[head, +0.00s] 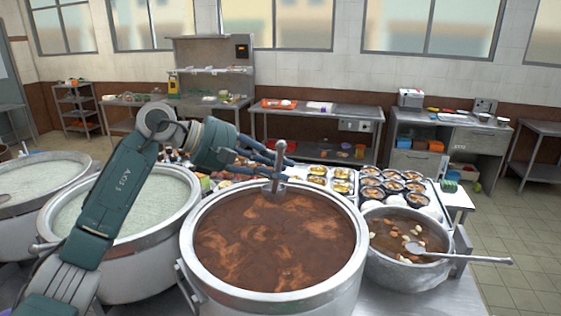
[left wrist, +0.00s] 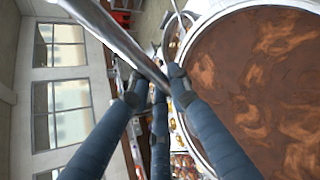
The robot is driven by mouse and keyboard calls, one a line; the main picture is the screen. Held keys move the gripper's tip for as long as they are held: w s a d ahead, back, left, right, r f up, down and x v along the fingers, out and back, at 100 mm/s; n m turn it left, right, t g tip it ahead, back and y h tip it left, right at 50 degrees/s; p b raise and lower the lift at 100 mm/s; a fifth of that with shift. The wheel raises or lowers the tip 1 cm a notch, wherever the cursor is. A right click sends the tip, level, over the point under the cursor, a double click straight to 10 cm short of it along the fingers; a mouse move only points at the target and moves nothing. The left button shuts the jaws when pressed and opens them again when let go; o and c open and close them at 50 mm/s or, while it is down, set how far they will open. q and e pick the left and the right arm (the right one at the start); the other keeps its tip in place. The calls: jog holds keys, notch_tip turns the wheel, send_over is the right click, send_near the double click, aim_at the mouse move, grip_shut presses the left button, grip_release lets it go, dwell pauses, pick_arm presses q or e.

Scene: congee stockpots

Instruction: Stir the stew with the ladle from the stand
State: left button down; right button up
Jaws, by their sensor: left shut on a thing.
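A large steel pot (head: 356,262) of brown stew (head: 270,238) stands in front of me; the stew also fills the right of the left wrist view (left wrist: 270,70). My left gripper (head: 283,160) is shut on the steel handle of a ladle (head: 280,152) above the far rim of this pot. The handle stands nearly upright in the head view and crosses between the fingers in the left wrist view (left wrist: 125,42). A small metal cup shape (head: 274,188) shows below it at the rim; I cannot tell whether it is the ladle's bowl or the stand. My right gripper is out of view.
A smaller pot (head: 372,272) with chunky brown stew stands at right, with another ladle (head: 470,258) resting across its rim. Two pots of pale congee (head: 140,200) (head: 40,180) stand at left. Food bowls (head: 392,181) crowd the counter behind. The floor at right is clear.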

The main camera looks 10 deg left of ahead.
pick_arm(q)
notch_tip(320, 180, down, 3)
jog(key=shift+s+r+b, duration=0.1)
jog(key=shift+r+b, duration=0.1)
jog(key=shift+b, duration=0.45)
notch_tip(320, 180, down, 12)
jog(key=b, duration=0.9)
jog(key=shift+w, duration=0.25)
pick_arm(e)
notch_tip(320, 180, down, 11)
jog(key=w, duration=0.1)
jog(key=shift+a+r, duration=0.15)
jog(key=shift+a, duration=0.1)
pick_arm(q)
jog(key=shift+f, duration=0.1)
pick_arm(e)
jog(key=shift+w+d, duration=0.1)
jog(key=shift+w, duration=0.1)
pick_arm(q)
jog(key=shift+a, duration=0.15)
